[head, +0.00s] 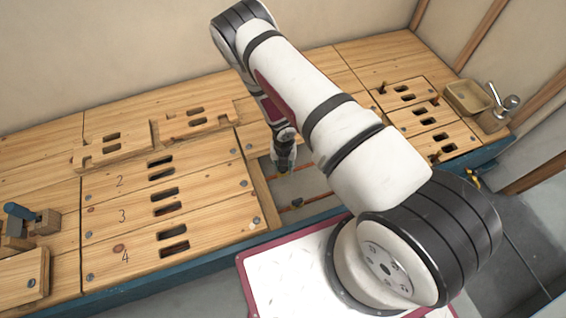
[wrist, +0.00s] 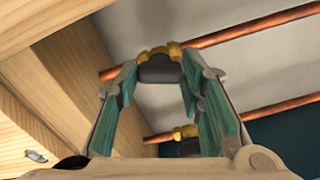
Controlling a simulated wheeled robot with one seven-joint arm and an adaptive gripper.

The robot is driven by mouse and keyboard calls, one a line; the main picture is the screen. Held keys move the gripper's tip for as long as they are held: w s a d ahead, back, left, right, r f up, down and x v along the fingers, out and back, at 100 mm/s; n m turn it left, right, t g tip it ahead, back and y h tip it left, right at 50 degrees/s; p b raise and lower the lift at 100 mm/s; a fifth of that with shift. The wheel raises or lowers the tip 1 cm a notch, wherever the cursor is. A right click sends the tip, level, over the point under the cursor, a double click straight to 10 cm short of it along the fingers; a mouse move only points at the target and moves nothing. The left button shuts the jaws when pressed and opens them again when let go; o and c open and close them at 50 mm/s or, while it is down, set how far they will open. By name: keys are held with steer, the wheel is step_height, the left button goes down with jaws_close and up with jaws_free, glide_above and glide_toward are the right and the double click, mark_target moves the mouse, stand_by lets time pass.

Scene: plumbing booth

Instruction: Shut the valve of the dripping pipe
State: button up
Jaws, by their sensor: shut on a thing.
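My gripper (head: 283,168) reaches down into the open bay in the wooden bench. In the wrist view its two green-padded fingers (wrist: 157,88) are shut on the black handle of a valve (wrist: 160,72). This valve has a yellow body and sits on a copper pipe (wrist: 235,40). A second valve (wrist: 187,134), also yellow and black, sits on another copper pipe (wrist: 275,110); a finger partly hides it. The second valve also shows in the head view (head: 297,203). I see no drip, and I cannot tell how the held handle is turned.
Wooden panels with slots, marked 2, 3 and 4 (head: 205,208), cover the bench left of the bay. Loose slotted boards (head: 110,150) lie behind them. A tan box (head: 463,98) and a metal tap (head: 500,105) stand at right. A blue-handled tool (head: 35,217) stands at left.

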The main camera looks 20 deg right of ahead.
mark_target(283, 167)
steer(key=m+p, duration=0.1)
steer(key=m, duration=0.5)
steer(key=shift+m, duration=0.3)
steer(key=m, duration=0.3)
steer(key=shift+m, duration=2.1)
steer(key=o, duration=1.2)
steer(key=shift+c, duration=0.2)
step_height(283, 167, up, 12)
